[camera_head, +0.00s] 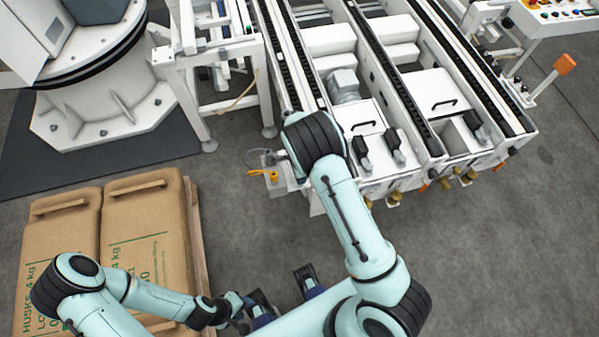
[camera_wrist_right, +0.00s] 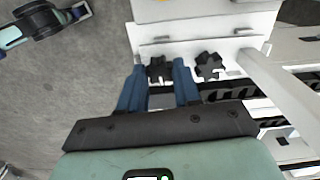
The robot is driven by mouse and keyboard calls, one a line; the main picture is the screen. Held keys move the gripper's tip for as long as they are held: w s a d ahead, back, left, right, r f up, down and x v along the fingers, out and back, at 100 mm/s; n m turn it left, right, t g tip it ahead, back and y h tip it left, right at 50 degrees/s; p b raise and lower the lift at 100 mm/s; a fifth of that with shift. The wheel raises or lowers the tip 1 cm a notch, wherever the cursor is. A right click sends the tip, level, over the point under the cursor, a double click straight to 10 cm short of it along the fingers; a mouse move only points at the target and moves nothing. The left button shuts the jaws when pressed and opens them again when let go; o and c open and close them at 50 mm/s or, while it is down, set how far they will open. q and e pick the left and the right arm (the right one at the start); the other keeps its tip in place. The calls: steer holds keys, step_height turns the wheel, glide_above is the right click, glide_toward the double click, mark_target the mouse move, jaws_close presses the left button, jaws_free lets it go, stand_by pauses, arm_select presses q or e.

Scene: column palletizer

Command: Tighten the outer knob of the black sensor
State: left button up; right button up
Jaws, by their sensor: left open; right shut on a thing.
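In the right wrist view, two black lobed knobs sit side by side on a white bracket (camera_wrist_right: 200,48). The blue fingers of my right gripper (camera_wrist_right: 160,82) are shut on the left knob (camera_wrist_right: 159,68), which shows between their tips. The other knob (camera_wrist_right: 208,66) is free, just right of the fingers. I cannot clearly tell the black sensor's body from the dark parts below the bracket. In the head view my right arm hides its gripper and the knobs. My left gripper (camera_head: 241,309) is open, low in the picture, away from the machine.
The white conveyor frame (camera_head: 405,183) with dark chains fills the upper right. Brown sacks (camera_head: 145,230) lie on a wooden pallet (camera_head: 196,245) at left. A white round pedestal (camera_head: 100,105) stands at upper left. Grey floor (camera_head: 480,260) is clear at lower right.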

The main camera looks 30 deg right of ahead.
stand_by(0.3)
steer(key=o, duration=1.1)
steer(key=shift+c, duration=0.2)
step_height(320, 180, up, 13)
steer(key=p, duration=0.2)
steer(key=shift+r, duration=0.2)
